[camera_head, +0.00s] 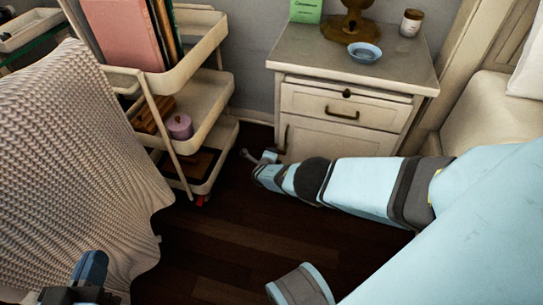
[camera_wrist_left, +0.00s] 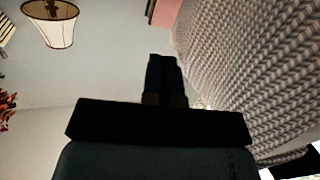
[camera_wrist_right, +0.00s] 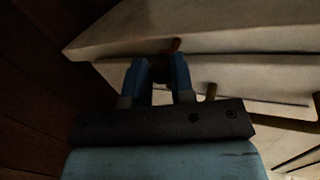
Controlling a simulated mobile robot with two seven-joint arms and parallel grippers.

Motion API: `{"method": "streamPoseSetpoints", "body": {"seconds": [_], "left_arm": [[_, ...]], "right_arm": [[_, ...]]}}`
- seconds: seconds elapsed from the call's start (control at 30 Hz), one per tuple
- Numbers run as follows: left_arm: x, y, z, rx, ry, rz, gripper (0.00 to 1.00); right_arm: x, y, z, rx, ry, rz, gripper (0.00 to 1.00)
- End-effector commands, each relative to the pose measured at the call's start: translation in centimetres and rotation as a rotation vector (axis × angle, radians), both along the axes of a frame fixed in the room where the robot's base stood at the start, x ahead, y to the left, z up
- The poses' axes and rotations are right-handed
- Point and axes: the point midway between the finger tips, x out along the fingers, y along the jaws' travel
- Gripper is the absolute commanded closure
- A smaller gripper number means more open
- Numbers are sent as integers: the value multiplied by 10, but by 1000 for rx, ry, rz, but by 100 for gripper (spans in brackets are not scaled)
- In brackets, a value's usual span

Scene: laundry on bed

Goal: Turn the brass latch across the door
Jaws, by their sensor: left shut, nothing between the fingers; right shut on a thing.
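The bedside cabinet (camera_head: 345,74) has a drawer on top and a door (camera_head: 335,140) below. My right gripper (camera_head: 268,156) is low at the door's left edge.
A cream trolley (camera_head: 203,103) with books stands left of the cabinet, close to my right gripper. A blue bowl (camera_head: 365,52), a jar (camera_head: 411,22) and a lamp base stand on the cabinet. The knitted blanket (camera_head: 75,160) fills the left. Dark floor (camera_head: 230,240) is clear between.

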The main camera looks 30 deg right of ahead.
Motion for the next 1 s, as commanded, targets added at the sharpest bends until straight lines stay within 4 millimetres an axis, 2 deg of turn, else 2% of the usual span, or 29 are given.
{"method": "streamPoseSetpoints", "body": {"seconds": [0.37, 0.93, 0.97, 1.0], "left_arm": [[4, 3, 3, 28, -53, -4, 100], [6, 3, 3, 31, -58, -2, 100], [6, 3, 3, 31, -58, -2, 100], [6, 3, 3, 31, -57, -2, 100]], "right_arm": [[0, 2, -2, -103, 125, 1, 100], [0, 1, -1, -121, 146, 1, 100], [0, 1, -1, -121, 146, 1, 71], [0, 1, -1, -121, 146, 1, 61]]}}
